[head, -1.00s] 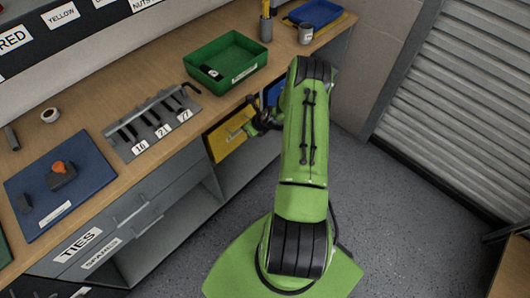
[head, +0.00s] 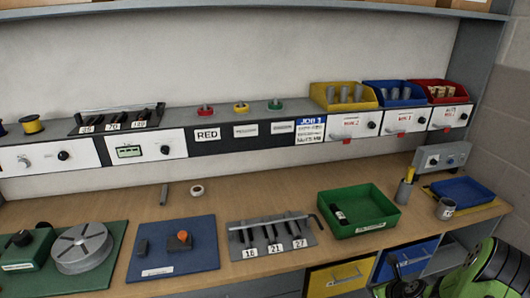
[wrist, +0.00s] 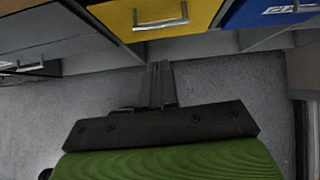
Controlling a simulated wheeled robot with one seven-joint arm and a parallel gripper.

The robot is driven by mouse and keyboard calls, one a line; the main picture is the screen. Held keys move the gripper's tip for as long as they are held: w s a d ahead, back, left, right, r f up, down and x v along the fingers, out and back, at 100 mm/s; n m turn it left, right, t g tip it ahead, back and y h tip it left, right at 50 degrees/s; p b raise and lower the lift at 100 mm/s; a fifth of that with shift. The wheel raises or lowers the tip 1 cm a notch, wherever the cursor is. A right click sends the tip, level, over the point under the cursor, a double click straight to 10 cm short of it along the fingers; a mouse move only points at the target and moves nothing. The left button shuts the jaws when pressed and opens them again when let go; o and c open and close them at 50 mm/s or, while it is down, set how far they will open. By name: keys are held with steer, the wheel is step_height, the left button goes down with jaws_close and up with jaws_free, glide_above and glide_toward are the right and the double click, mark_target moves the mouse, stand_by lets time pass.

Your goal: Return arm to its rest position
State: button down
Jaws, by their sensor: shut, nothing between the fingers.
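My gripper (wrist: 160,85) shows in the wrist view with its two grey fingers together and nothing between them. It is in front of the bench's lower drawers, with the grey floor behind and below it. The yellow drawer (wrist: 155,14) is above the fingers in that view, apart from them. In the head view my green arm shows only at the lower right corner, and a dark part near the yellow drawer (head: 338,276) is partly cut off by the frame edge.
The wooden bench (head: 290,188) carries a green bin (head: 372,222), a wrench rack (head: 305,240), a blue mat (head: 205,258) and a blue tray (head: 455,188). A blue drawer (head: 420,252) sits right of the yellow one. The floor (wrist: 215,85) below the drawers looks clear.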

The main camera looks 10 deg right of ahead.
steer(key=s+a+r+n+g, duration=0.2)
steer(key=a+r+n, duration=1.5)
steer(key=r+n, duration=0.3)
steer(key=s+a+r+n, duration=0.5)
steer(key=s+n, duration=0.2)
steer(key=s, duration=0.2)
steer(key=s+a+r+n, duration=0.4)
steer(key=s+r+n, duration=0.1)
steer(key=s+n, duration=0.3)
steer(key=shift+s+a, duration=0.4)
steer(key=shift+s, duration=0.35)
